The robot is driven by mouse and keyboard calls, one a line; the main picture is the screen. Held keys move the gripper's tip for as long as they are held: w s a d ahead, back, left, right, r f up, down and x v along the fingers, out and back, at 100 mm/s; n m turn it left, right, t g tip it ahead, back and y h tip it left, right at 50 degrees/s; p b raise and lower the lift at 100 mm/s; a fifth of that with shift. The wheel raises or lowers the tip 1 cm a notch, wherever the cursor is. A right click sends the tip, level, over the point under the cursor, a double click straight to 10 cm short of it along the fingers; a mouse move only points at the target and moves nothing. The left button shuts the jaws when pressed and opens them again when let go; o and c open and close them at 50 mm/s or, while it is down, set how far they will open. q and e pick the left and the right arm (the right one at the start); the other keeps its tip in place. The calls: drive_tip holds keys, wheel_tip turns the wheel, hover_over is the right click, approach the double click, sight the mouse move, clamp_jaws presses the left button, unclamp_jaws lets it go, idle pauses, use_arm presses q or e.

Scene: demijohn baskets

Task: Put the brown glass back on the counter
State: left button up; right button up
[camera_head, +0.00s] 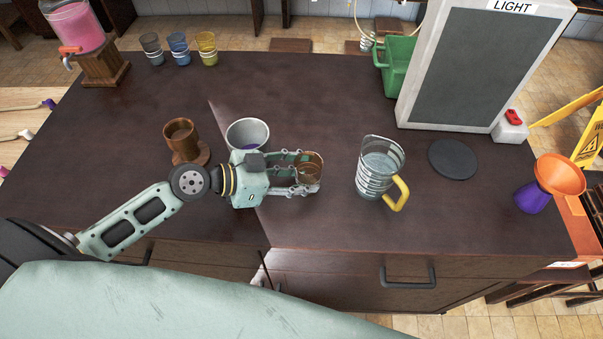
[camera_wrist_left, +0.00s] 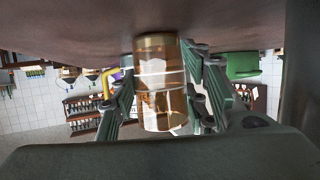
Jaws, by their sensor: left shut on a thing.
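The brown glass (camera_head: 309,168) is a small amber see-through tumbler. My left gripper (camera_head: 300,172) is shut on it, with one finger on each side, over the middle of the dark counter (camera_head: 330,90). In the left wrist view the glass (camera_wrist_left: 162,90) stands between the fingers of the left gripper (camera_wrist_left: 165,95), with the counter surface (camera_wrist_left: 90,35) close to its base. I cannot tell whether the glass touches the counter. My right gripper does not show.
A grey bucket (camera_head: 247,134) stands just behind the gripper. A brown wooden cup (camera_head: 181,138) is to the left. A jug with a yellow handle (camera_head: 379,170) stands right of the glass. Other glasses (camera_head: 179,46) are at the back left. The front middle of the counter is clear.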

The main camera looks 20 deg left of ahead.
use_arm(q)
drive_tip(key=shift+f, duration=0.15)
drive_tip(key=o, duration=1.1)
drive_tip(key=shift+o, duration=1)
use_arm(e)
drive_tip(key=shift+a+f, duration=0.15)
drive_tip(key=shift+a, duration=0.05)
use_arm(q)
drive_tip(key=shift+r, duration=0.2)
drive_tip(key=shift+s+a, duration=0.15)
drive_tip(key=b+v, duration=0.3)
drive_tip(key=v, duration=0.6)
drive_tip(key=shift+s+a+r, duration=0.1)
drive_tip(key=shift+s+a, duration=0.05)
drive_tip(key=shift+a, duration=0.05)
drive_tip(key=shift+v, duration=1.05)
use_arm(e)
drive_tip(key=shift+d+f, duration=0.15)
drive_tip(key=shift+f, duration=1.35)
